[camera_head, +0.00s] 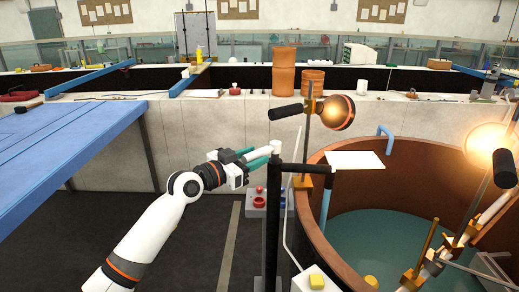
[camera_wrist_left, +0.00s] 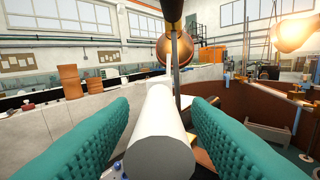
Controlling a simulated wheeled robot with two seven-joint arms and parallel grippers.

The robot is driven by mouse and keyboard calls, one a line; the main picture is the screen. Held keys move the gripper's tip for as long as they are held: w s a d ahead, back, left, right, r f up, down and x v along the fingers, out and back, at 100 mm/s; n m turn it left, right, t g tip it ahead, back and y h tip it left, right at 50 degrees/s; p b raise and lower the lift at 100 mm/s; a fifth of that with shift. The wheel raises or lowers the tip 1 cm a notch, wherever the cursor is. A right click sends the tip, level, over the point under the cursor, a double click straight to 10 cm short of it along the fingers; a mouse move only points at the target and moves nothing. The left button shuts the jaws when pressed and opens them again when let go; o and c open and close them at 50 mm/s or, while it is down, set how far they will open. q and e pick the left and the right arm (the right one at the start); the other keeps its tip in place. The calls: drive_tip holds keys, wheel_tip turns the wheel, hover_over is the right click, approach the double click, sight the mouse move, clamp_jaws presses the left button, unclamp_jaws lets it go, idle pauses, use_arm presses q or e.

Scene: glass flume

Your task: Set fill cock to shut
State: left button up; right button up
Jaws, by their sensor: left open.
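A white round bar (camera_wrist_left: 160,125), which looks like the fill cock's lever, lies between my left fingers in the left wrist view, with its end facing me. In the head view this white bar (camera_head: 276,147) sits at the top of a black upright post (camera_head: 271,215) beside the round brown tank. My left gripper (camera_head: 262,157) reaches it from the left. Its teal fingers (camera_wrist_left: 150,140) are open, one on each side of the bar, with gaps visible. The cock's body and markings cannot be made out. My right gripper is not in view.
The brown tank (camera_head: 305,225) with greenish water is on the right. Lamps (camera_head: 338,112) stand over it on brass-clamped rods. A red button box (camera_head: 258,200) is just behind the post. A blue-topped table (camera_head: 60,140) is on the left. Dark floor between is clear.

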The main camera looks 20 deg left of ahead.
use_arm(q)
drive_tip(key=shift+x, duration=1.25)
clamp_jaws()
